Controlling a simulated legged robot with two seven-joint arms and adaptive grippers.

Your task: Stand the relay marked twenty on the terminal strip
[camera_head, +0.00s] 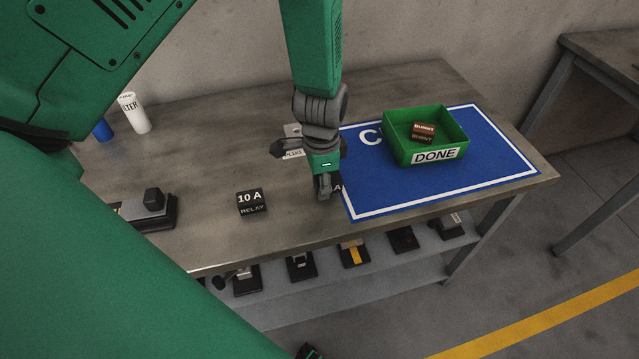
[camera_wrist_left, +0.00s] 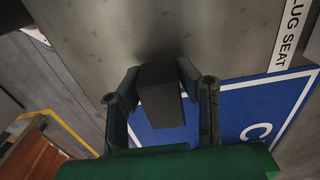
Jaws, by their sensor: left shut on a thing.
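My left gripper (camera_head: 326,192) points down over the bench, near the left edge of the blue mat. It is shut on a dark block, a relay (camera_wrist_left: 160,97), which shows between the fingers in the left wrist view. A black relay marked 10 A (camera_head: 251,203) stands on the bench to the left, apart from the gripper. I cannot make out the terminal strip for certain.
A green DONE bin (camera_head: 393,151) on the blue mat (camera_head: 480,184) holds a brown block marked BURNT (camera_head: 423,130). A plug seat label (camera_head: 293,154) lies behind the gripper. A black device (camera_head: 150,210), a white cylinder (camera_head: 134,113) and a blue one (camera_head: 103,130) stand left.

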